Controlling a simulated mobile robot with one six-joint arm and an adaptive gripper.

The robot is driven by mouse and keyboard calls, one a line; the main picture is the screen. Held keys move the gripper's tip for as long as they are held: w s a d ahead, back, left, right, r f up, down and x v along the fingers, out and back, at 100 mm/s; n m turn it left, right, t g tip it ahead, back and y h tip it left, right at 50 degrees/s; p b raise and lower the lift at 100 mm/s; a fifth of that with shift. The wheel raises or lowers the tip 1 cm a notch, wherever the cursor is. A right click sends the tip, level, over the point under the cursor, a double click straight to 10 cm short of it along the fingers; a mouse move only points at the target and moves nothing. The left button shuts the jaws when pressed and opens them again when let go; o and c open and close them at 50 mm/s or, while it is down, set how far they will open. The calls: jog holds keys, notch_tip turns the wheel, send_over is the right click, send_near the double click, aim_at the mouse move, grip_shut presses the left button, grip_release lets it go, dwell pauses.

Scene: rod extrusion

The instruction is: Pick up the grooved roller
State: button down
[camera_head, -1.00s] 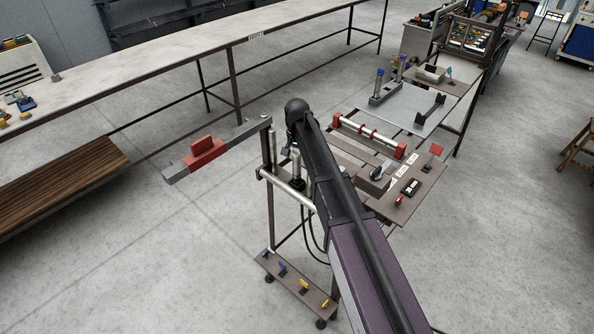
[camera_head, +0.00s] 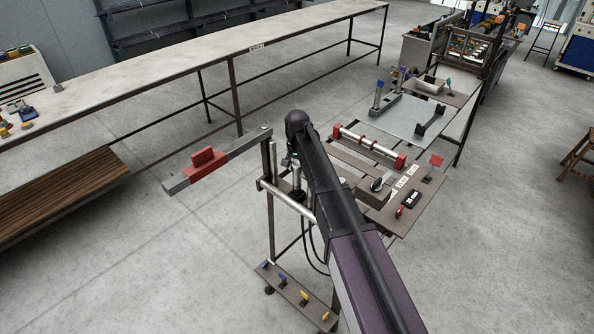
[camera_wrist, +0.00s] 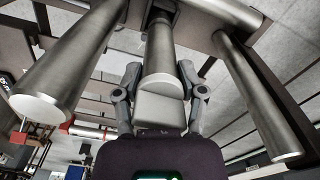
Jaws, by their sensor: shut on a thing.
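My gripper (camera_wrist: 160,92) shows in the wrist view with a finger on each side of a grey metal cylinder (camera_wrist: 160,52). The jaws are closed on its pale lower end. No grooves are visible on it, so I cannot tell whether it is the grooved roller.
A grey bar with a red block (camera_head: 207,162) sticks out left of the machine. A long bench (camera_head: 200,62) runs behind. A low pedal plate (camera_head: 296,297) stands in front.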

jog(key=shift+r+p, duration=4.85)
jog(key=shift+r, duration=0.05)
jog(key=w+d+m, duration=0.2)
jog(key=d+m, duration=0.3)
jog(key=d, duration=1.8)
jog(key=shift+w+f+b, duration=0.15)
jog(key=shift+f+b, duration=0.1)
jog(key=shift+b, duration=0.05)
